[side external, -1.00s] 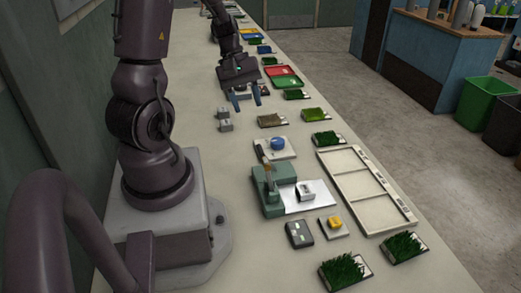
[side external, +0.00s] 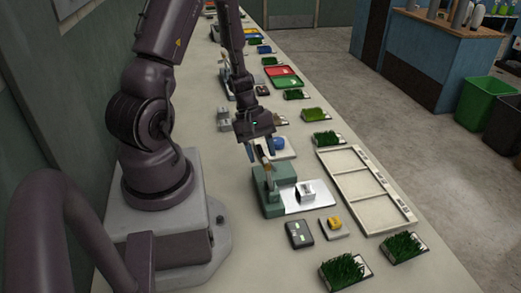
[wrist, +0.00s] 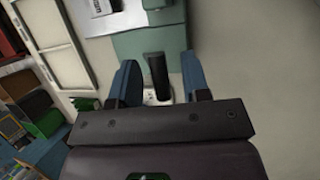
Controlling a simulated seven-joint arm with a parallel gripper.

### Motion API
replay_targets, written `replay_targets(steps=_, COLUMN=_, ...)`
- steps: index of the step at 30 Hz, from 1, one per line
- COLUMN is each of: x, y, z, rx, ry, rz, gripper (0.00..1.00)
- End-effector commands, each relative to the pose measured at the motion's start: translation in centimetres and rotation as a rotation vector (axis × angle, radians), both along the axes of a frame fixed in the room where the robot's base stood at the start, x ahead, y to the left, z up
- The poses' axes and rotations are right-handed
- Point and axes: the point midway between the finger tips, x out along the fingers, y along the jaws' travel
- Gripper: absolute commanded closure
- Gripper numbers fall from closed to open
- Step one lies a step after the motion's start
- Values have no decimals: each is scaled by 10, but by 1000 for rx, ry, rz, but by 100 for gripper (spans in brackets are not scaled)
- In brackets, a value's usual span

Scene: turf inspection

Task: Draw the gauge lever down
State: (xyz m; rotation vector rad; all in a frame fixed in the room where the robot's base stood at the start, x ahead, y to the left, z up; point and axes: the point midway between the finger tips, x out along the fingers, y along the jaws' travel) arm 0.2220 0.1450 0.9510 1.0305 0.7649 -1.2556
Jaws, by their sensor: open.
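The gauge (side external: 272,197) is a green stand with a white plate, and a small white block sits on the plate. Its lever (side external: 263,158) rises from the back of the stand and still stands up at a slight tilt. My gripper (side external: 260,151) is open, pointing down over the lever's top. In the wrist view the lever's dark grip (wrist: 158,72) lies between the two blue fingers, with a gap on each side. The green gauge body (wrist: 150,40) is just beyond the fingertips there.
A white pad with a blue round item (side external: 277,143) is just behind the gauge. A white three-part frame (side external: 362,190) lies to its right. A dark grey box (side external: 299,234) and a yellow item (side external: 334,223) sit in front. Several turf samples line the bench.

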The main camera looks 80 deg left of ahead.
Motion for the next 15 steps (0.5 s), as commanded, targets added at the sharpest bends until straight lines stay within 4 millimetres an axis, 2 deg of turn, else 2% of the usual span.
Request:
replay_targets(steps=4, x=0, y=0, z=0, rx=0, ry=0, rz=0, gripper=57)
replay_targets(steps=9, x=0, y=0, z=0, rx=0, ry=0, rz=1, gripper=96)
replay_targets(steps=10, x=0, y=0, z=0, rx=0, ry=0, rz=1, gripper=100)
replay_targets(steps=15, x=-1, y=0, z=0, rx=0, ry=4, rz=1, gripper=100)
